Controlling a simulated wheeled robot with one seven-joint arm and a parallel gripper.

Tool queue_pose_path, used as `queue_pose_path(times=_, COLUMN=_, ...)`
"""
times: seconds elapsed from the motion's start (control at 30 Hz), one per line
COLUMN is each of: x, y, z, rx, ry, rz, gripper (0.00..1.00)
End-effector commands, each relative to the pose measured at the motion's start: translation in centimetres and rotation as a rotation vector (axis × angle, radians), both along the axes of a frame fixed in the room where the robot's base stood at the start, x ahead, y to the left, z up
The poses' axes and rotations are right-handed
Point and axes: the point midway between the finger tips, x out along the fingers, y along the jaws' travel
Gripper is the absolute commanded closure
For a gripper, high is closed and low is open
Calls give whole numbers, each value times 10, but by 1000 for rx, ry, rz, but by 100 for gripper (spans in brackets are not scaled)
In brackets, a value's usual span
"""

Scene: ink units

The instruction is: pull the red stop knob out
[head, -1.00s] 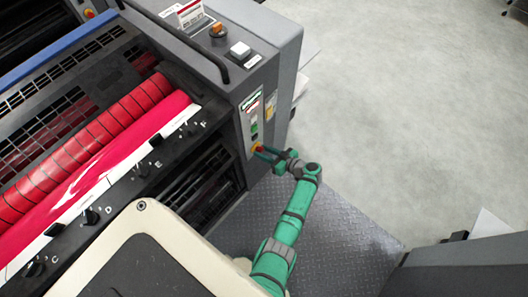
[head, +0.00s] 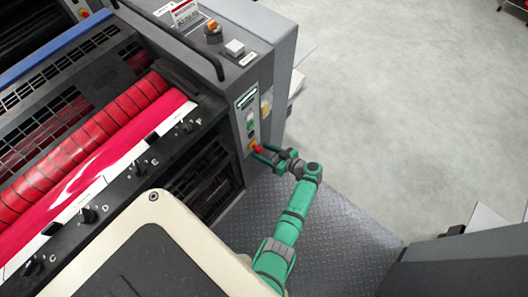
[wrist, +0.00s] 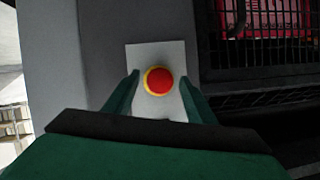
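The red stop knob (wrist: 158,81) sits on a yellow ring on a pale plate (wrist: 144,54) on the machine's grey side panel. It also shows in the head view (head: 258,149), low on the control strip. My gripper (wrist: 157,88) is open, with one green finger on each side of the knob. A gap shows between each finger and the knob in the wrist view. In the head view my gripper (head: 264,152) reaches the knob from the right. Its fingertips are small there, and their exact depth relative to the knob is hard to tell.
Green and white buttons (head: 250,122) sit on the strip above the knob. The machine's black grille (wrist: 262,60) lies to the right in the wrist view. A dark tread-plate floor (head: 335,235) lies below my arm, and open pale floor (head: 390,110) lies to the right.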

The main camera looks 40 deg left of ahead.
Motion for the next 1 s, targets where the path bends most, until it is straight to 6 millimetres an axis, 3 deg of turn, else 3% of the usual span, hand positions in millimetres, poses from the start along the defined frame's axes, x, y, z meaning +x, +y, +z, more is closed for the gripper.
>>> queue_pose_path(times=0.23, x=2, y=-10, z=5, rx=2, ry=-3, rz=-2, gripper=49)
queue_pose_path(times=0.7, x=9, y=-85, z=34, rx=0, ry=-2, rz=-5, gripper=49)
queue_pose_path(times=1.0, x=10, y=-101, z=40, rx=1, ry=-1, rz=-2, gripper=49)
